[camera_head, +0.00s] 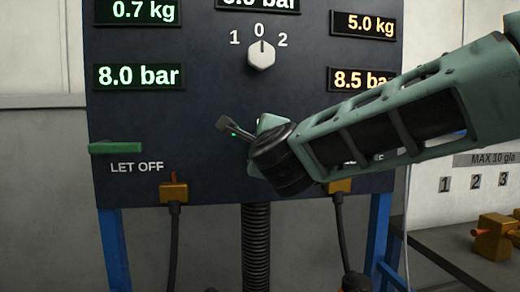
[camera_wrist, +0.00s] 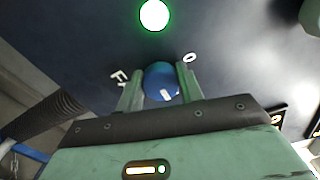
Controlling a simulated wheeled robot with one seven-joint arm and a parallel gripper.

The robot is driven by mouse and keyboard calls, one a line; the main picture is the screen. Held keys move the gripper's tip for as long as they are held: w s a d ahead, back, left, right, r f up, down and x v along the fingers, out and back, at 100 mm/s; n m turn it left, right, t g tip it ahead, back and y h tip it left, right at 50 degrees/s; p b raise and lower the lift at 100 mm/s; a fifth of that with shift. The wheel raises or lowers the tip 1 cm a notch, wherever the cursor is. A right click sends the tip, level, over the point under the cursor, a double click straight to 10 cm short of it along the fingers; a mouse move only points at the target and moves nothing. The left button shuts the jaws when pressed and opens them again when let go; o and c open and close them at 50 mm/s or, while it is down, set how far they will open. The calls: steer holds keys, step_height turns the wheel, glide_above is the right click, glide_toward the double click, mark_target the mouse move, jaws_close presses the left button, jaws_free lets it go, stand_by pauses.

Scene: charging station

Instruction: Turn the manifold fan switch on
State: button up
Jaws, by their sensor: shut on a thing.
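A round blue switch knob (camera_wrist: 160,80) with a white mark sits on the dark panel between my two fingers in the wrist view. Parts of white letters show on either side of it. My gripper (camera_wrist: 160,90) is shut on this knob, one finger on each side. A round green light (camera_wrist: 154,15) is lit on the panel just beyond the knob. In the head view my gripper (camera_head: 246,130) is at the lower middle of the panel, and my wrist and arm hide the knob there.
The dark panel (camera_head: 200,100) carries a white selector dial (camera_head: 261,55) pointing to 0, several lit readouts, and a green LET OFF bar (camera_head: 117,148). Brass connectors (camera_head: 173,190) with cables hang below. A side table (camera_head: 450,237) stands at the right with a brass block (camera_head: 493,238).

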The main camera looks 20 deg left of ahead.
stand_by(0.4)
steer(key=o, duration=1)
steer(key=shift+s+d, duration=0.1)
steer(key=b+v, duration=0.1)
steer(key=v, duration=1.6)
steer(key=shift+b, duration=0.3)
steer(key=shift+s, duration=0.1)
